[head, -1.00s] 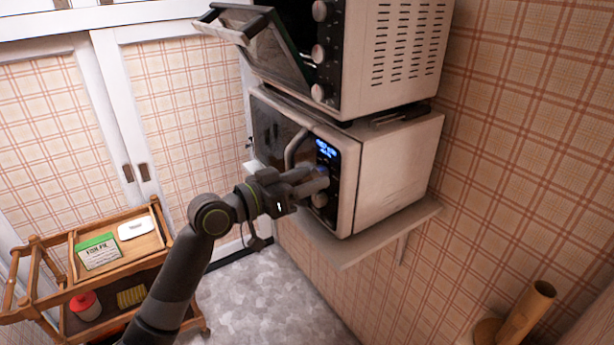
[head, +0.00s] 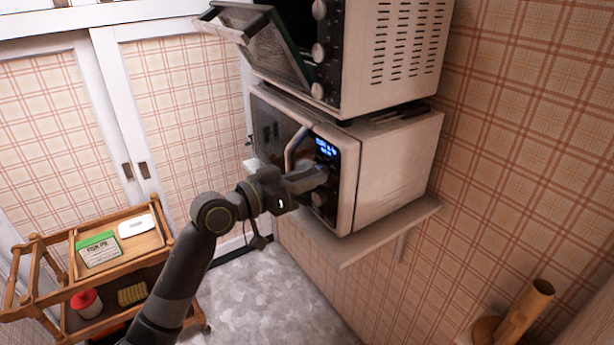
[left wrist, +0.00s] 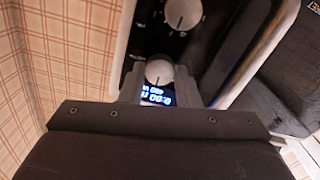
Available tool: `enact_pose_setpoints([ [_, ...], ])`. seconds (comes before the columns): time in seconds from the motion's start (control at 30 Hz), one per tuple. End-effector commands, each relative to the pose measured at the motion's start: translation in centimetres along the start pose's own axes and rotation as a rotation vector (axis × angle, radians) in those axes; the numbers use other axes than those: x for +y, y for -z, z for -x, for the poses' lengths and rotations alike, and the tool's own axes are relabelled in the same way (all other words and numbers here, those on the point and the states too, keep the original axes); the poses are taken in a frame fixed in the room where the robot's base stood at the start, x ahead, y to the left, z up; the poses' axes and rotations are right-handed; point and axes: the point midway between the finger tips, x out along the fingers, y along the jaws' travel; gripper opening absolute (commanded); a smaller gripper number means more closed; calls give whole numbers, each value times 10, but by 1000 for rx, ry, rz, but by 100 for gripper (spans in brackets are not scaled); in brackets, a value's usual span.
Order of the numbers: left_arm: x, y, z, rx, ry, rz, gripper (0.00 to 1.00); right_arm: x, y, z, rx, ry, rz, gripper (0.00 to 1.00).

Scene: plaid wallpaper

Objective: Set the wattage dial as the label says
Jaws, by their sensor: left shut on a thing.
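The white microwave (head: 400,165) stands on a wall shelf, its dark control panel facing left. A blue-lit display (head: 326,147) is near the panel's top; it also shows in the left wrist view (left wrist: 157,97), too blurred to read surely. My left gripper (head: 318,177) is shut on the upper dial (left wrist: 158,72), just below the display. The head view mostly hides this dial behind the fingers. A lower dial (head: 319,198) is free. A green-and-white package (head: 98,249) with a printed label lies on the trolley; its small print is not readable. My right gripper is not in view.
A toaster oven (head: 395,50) with its door hanging open stands on the microwave. The wooden trolley (head: 160,248) at lower left carries a white item (head: 136,226), a red-topped container (head: 86,302) and a yellow item (head: 132,294). The floor between is clear.

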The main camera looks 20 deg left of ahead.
Motion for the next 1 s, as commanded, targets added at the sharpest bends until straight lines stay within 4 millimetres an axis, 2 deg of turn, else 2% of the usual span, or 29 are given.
enact_pose_setpoints([
  [0.6,1,3,0,-1,1,461,7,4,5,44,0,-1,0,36],
  [1.0,1,2,0,0,2,691,7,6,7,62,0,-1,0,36],
])
